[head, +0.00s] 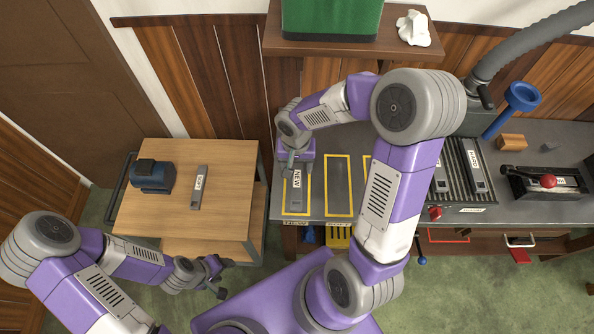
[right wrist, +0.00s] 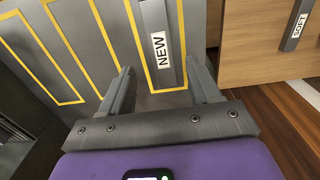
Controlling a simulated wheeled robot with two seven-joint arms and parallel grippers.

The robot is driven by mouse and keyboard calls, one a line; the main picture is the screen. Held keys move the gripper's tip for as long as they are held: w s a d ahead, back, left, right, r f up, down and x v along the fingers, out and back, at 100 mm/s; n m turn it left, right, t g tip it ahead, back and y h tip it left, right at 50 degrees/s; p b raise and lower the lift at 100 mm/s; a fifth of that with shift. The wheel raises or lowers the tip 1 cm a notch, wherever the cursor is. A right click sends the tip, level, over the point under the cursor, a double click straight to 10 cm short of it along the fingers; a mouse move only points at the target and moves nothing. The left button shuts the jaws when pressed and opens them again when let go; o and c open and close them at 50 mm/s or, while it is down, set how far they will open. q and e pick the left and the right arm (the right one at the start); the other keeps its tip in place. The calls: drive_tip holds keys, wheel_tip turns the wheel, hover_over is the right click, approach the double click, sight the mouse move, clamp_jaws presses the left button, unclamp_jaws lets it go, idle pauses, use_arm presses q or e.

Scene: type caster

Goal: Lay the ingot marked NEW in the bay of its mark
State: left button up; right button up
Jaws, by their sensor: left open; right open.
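The grey ingot marked NEW (head: 297,193) lies inside the leftmost yellow-outlined bay (head: 296,215) on the grey bench. In the right wrist view the NEW ingot (right wrist: 158,30) lies flat, with the yellow bay line (right wrist: 112,38) around it. My right gripper (head: 297,170) is over the ingot's far part in the head view. In the right wrist view the right gripper (right wrist: 161,90) is open, its fingers apart on either side of the ingot's line, not closed on it. The bay's label is too small to read.
A second ingot (head: 199,187), marked SOFT in the wrist view, lies on the wooden cart (head: 230,160) beside a dark blue block (head: 152,176). A neighbouring bay (head: 338,200) is empty. A ribbed rack (head: 452,190) with ingots and a red-knobbed device (head: 548,182) stand right.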

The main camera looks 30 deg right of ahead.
drive_tip(key=shift+r+p, duration=0.3)
drive_tip(key=shift+r, duration=1.6)
